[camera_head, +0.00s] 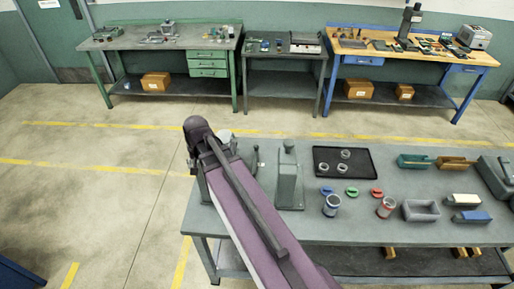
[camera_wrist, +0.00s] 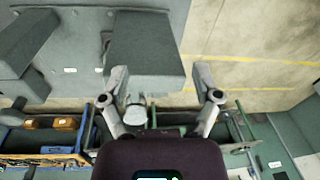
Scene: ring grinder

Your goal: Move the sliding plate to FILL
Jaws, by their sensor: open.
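In the wrist view, my gripper (camera_wrist: 160,78) is open, with its two grey fingers spread apart. A large grey machine block (camera_wrist: 150,40) lies between and beyond the fingers. A pale rounded knob or cylinder (camera_wrist: 135,108) shows between the fingers, nearer the left one. I cannot tell whether it touches that finger. A pale cylindrical part (camera_head: 225,136) shows behind the arm. My arm hides part of this area. I cannot clearly identify the sliding plate or read a FILL mark.
The near bench (camera_head: 390,230) carries a black tray (camera_head: 366,165) with rings, small coloured parts, cups (camera_head: 331,205), a grey box (camera_head: 420,211) and brushes to the right. Other benches stand along the back wall. The floor at left is clear.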

